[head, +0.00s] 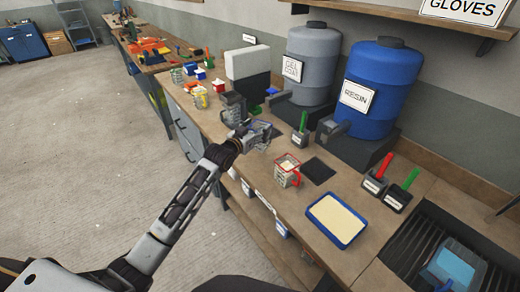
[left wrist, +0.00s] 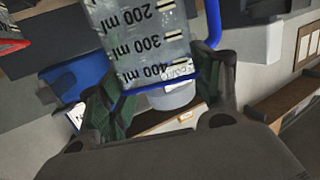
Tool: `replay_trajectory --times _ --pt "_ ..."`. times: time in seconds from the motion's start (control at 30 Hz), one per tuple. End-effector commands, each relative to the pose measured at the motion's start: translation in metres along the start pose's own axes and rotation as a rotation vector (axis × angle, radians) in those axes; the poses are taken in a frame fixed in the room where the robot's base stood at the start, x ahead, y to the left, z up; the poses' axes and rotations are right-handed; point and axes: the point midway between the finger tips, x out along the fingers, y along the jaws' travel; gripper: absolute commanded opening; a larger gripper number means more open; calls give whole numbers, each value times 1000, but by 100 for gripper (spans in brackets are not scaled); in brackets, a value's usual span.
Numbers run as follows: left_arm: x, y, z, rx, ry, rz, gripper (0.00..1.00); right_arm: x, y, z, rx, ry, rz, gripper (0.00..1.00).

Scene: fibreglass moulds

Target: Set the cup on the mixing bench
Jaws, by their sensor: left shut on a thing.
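A clear measuring cup with ml markings, a blue rim and a blue handle fills the upper middle of the left wrist view (left wrist: 145,40). My left gripper (left wrist: 160,105) is shut on it, with a dark green finger pad on each side. In the head view my left gripper (head: 250,135) is over the wooden mixing bench (head: 255,185), near its front edge, and partly hides the cup (head: 264,138). I cannot tell whether the cup touches the bench top. My right gripper is not in view.
A red-handled cup (head: 287,173) stands close by, left of a black square (head: 318,170). A blue tray (head: 337,220) is nearer. A grey drum (head: 308,62) and blue resin drum (head: 375,90) stand behind.

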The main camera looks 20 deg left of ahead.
Motion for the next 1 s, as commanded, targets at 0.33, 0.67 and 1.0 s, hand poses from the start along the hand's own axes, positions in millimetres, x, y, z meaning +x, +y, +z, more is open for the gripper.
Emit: replay_trajectory --times 0.33,0.67,1.0 --pt "5 0 36 1 0 0 7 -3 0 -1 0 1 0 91" --pt "6 0 38 1 0 0 7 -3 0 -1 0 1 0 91" --pt "9 0 66 0 -2 0 7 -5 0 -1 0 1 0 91"
